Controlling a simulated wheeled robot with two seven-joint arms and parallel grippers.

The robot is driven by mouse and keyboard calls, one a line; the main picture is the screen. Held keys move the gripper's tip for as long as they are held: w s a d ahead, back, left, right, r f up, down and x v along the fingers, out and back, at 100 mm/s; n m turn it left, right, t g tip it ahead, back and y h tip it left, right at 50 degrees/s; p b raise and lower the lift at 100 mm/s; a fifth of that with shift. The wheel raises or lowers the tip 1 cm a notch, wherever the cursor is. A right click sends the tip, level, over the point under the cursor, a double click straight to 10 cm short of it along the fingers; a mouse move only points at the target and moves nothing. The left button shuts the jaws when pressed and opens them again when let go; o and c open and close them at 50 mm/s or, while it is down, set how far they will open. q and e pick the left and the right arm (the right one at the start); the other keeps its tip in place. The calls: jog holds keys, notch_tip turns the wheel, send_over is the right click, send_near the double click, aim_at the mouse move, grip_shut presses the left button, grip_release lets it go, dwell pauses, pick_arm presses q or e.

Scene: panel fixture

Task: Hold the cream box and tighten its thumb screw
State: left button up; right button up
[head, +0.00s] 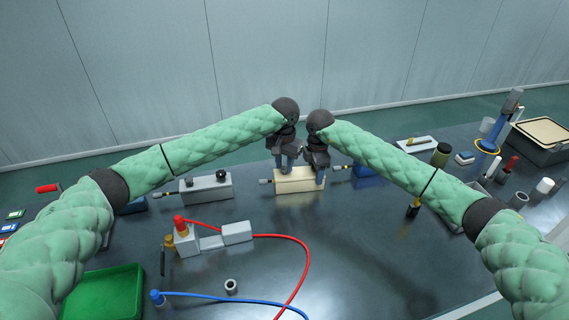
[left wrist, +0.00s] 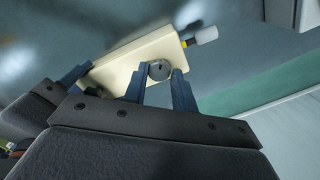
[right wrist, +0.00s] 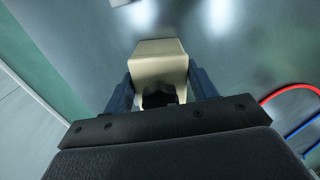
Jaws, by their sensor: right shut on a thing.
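The cream box (head: 299,186) stands on the dark table in front of both arms. My right gripper (head: 319,178) is shut on the box near its right end; in the right wrist view the box (right wrist: 158,66) sits between both fingers. My left gripper (head: 285,168) points down at the left part of the box. In the left wrist view the round grey thumb screw (left wrist: 159,70) lies between the left fingers, which stand open on either side of it. A yellow and pale stub (left wrist: 203,36) sticks out of the box end. The head view hides the screw behind my left gripper.
A grey box with black knobs (head: 206,188) stands to the left, and a blue box (head: 364,171) to the right. A white-grey fixture (head: 237,233) with a red cable lies in front. A green tray (head: 103,293) is at the front left.

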pick_arm(q)
jog(key=c, duration=0.5)
jog(key=shift+o, duration=0.2)
jog(key=shift+a, duration=0.1)
jog(key=shift+m, duration=0.3)
jog(key=m, duration=0.4)
jog(key=shift+w, duration=0.1)
jog(key=m, duration=0.5)
jog(key=shift+a, duration=0.1)
pick_arm(e)
jog(key=shift+d, duration=0.1)
pick_arm(q)
jog(key=shift+m, duration=0.4)
